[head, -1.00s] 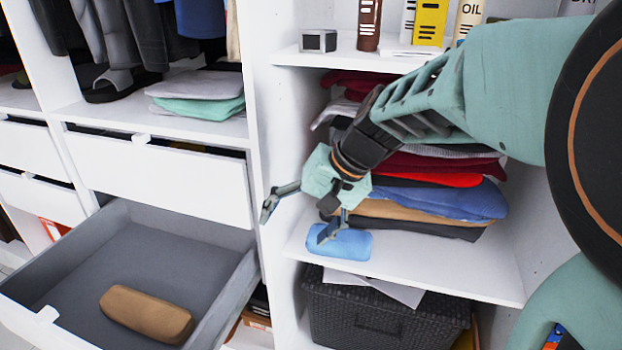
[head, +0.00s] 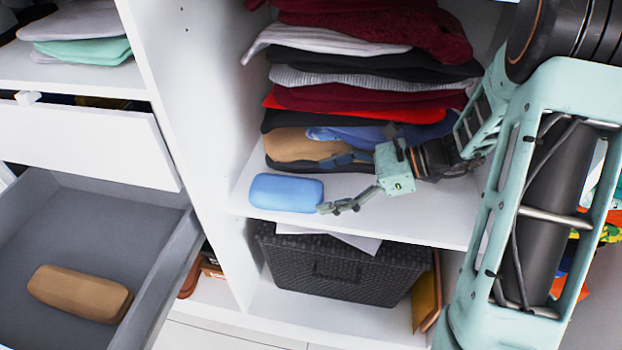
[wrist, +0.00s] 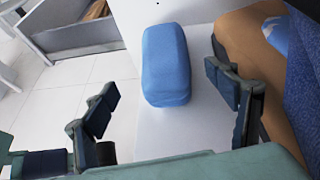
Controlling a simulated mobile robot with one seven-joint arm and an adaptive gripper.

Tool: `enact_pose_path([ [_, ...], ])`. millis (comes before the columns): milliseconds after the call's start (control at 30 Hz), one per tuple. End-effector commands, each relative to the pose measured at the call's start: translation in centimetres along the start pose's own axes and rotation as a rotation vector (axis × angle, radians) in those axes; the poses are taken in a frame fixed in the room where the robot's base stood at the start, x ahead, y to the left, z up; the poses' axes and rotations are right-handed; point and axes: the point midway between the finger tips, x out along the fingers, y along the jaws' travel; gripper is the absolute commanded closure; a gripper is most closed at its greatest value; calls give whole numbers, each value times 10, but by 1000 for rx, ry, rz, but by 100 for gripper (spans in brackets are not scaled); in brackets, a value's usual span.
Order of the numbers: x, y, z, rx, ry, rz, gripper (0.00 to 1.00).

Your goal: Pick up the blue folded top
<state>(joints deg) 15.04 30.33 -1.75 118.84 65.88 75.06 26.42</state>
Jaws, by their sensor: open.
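A blue folded top (head: 350,133) lies low in the stack of folded clothes on the shelf, partly hidden by my gripper and arm. In the wrist view a blue cloth (wrist: 306,110) at the right edge seems to be this top. My gripper (head: 332,184) is open and empty in front of the stack, its fingers pointing left. Between and beyond its fingertips is a smooth light-blue case (head: 286,192), which lies on the shelf. The case also shows in the wrist view (wrist: 166,62), apart from both fingers (wrist: 164,94).
A tan garment (head: 300,145) and darker clothes share the stack. The white shelf (head: 420,215) is bare at its front right. A dark woven basket (head: 340,268) stands below. An open grey drawer (head: 90,225) at left holds a brown case (head: 80,293).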

Motion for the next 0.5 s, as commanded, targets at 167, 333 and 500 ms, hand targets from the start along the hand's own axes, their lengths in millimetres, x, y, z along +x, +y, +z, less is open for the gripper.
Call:
enact_pose_path([
  [167,-1,-3,-1,82,-55,-26,21],
  [333,21,-3,-1,94,-63,-26,21],
  [500,46,-4,1,91,-61,-27,21],
])
